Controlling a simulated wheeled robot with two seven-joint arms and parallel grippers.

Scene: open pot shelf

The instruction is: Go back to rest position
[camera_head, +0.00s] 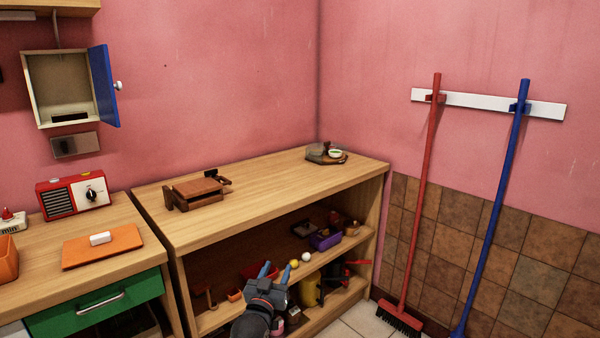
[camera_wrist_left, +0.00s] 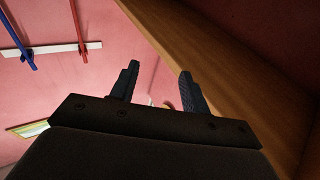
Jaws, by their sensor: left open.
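My left gripper (camera_head: 274,271) is in front of the open wooden shelf unit (camera_head: 260,207), near its middle shelf. It is open, with its two blue-grey fingers apart. In the left wrist view the fingers (camera_wrist_left: 158,80) are also apart with nothing between them. A wooden edge of the unit runs close past them on the right in that view. My right gripper is in neither view.
The shelf holds a purple box (camera_head: 325,240), a yellow ball (camera_head: 294,264) and a white ball (camera_head: 306,257). A yellow container (camera_head: 309,292) stands below. A red broom (camera_head: 420,200) and a blue-handled tool (camera_head: 495,200) hang at right. Tiled floor lies before them.

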